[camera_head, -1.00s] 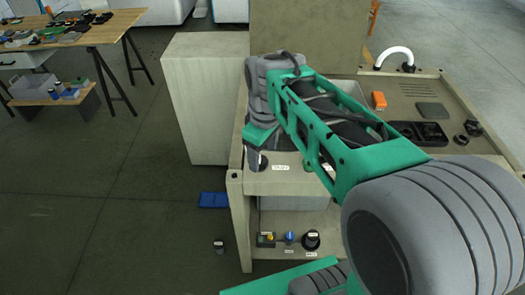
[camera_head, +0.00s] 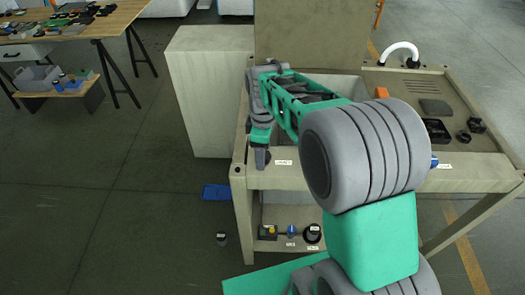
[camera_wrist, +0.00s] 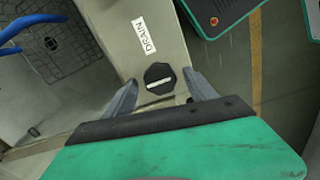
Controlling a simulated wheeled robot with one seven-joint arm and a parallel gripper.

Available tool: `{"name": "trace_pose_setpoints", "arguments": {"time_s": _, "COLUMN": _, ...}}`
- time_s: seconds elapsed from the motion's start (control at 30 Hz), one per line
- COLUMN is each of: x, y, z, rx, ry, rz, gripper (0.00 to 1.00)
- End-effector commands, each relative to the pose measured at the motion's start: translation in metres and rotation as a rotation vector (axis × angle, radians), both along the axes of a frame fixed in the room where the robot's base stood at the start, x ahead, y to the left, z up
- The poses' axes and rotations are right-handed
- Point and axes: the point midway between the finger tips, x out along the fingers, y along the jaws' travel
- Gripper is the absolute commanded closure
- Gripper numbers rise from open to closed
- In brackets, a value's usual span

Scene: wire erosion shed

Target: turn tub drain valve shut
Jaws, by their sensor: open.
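The drain valve knob (camera_wrist: 160,78) is black and faceted with a white bar across its face. It sits on the beige panel beside a white label (camera_wrist: 145,35) reading DRAIN. The white bar lies roughly across the label's long direction. My gripper (camera_wrist: 162,88) is open, with one grey finger on each side of the knob; I cannot tell whether either finger touches it. In the head view my gripper (camera_head: 261,158) points down at the front left corner of the bench and hides the knob. The grey tub (camera_wrist: 85,80) lies left of the panel in the wrist view.
A blue hose (camera_wrist: 25,27) curves over the tub. Several small knobs and fittings, one blue (camera_head: 290,231), sit on the lower shelf. An orange block (camera_head: 382,92) and black trays (camera_head: 436,131) lie on the bench at right. A blue item (camera_head: 216,192) lies on the floor.

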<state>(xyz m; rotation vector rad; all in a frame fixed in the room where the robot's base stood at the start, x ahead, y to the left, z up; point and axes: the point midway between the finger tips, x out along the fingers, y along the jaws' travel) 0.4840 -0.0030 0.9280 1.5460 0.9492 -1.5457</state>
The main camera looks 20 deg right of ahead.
Motion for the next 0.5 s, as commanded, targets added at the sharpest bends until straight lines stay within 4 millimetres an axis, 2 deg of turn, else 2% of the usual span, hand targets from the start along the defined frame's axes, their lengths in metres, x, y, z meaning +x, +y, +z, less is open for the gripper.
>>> {"name": "trace_pose_setpoints", "arguments": {"time_s": 0.07, "x": 0.0000, "y": -0.0001, "z": 0.0001, "rx": 0.000, "ry": 0.000, "rz": 0.000, "gripper": 0.38}}
{"name": "trace_pose_setpoints", "arguments": {"time_s": 0.5, "x": 0.0000, "y": -0.0004, "z": 0.0005, "rx": 0.000, "ry": 0.000, "rz": -0.001, "gripper": 0.74}}
